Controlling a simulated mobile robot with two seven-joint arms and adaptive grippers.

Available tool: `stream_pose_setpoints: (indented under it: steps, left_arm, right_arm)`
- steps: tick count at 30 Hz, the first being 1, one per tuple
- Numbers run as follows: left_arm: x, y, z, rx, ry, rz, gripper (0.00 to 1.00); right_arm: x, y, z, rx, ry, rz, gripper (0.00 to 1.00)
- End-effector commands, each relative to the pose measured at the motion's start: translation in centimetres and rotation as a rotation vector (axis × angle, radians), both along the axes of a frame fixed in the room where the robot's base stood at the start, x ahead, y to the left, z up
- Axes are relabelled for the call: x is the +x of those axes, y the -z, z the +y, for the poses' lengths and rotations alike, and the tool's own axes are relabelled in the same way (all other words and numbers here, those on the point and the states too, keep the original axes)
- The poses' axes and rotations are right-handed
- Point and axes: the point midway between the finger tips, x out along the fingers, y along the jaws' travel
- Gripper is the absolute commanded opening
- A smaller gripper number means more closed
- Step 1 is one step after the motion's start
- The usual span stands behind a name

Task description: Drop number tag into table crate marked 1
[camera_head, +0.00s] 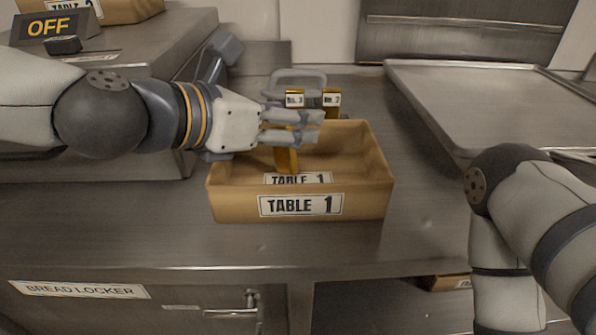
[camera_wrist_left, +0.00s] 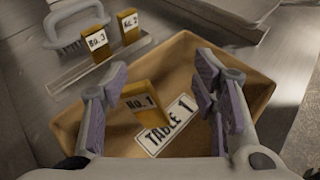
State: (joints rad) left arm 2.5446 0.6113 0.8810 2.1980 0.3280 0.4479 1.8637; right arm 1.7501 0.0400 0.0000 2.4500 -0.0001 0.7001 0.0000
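The tan crate marked TABLE 1 (camera_head: 225,185) stands on the steel counter. It also shows in the left wrist view (camera_wrist_left: 245,97). My left gripper (camera_head: 318,128) is over the crate's left and middle part, its fingers pointing right. In the left wrist view its fingers (camera_wrist_left: 160,105) are spread, with gaps to the tag. The yellow number tag No. 1 (camera_wrist_left: 140,103) shows between and beyond the fingers, within the crate's outline. In the head view the tag (camera_head: 287,161) is tilted below the fingers; whether it touches the crate floor I cannot tell. My right gripper is out of view.
Tags No. 3 (camera_head: 294,98) and No. 2 (camera_head: 331,98) stand behind the crate, near a grey-handled brush (camera_wrist_left: 75,22). A TABLE 1 card (camera_wrist_left: 167,125) lies inside the crate. A steel tray (camera_head: 480,95) is at the right. A raised steel unit (camera_head: 150,60) is at the left.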

Motion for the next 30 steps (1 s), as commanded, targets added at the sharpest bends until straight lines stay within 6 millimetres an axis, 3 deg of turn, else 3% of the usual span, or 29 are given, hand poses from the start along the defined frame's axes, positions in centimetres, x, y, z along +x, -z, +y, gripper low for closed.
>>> stream_pose_setpoints:
  steps: [8,18,30]
  left_arm:
    - [-0.6,-0.5,0.7,0.0,-0.001,-0.001,0.54]
    - [-6.6,-4.0,6.5,-0.004,-0.001,-0.006,0.54]
    - [-7.9,-4.6,7.9,0.0,0.001,0.001,0.54]
  right_arm:
    - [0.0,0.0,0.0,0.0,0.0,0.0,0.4]
    - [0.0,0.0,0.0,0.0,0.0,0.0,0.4]
    - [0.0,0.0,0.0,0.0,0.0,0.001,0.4]
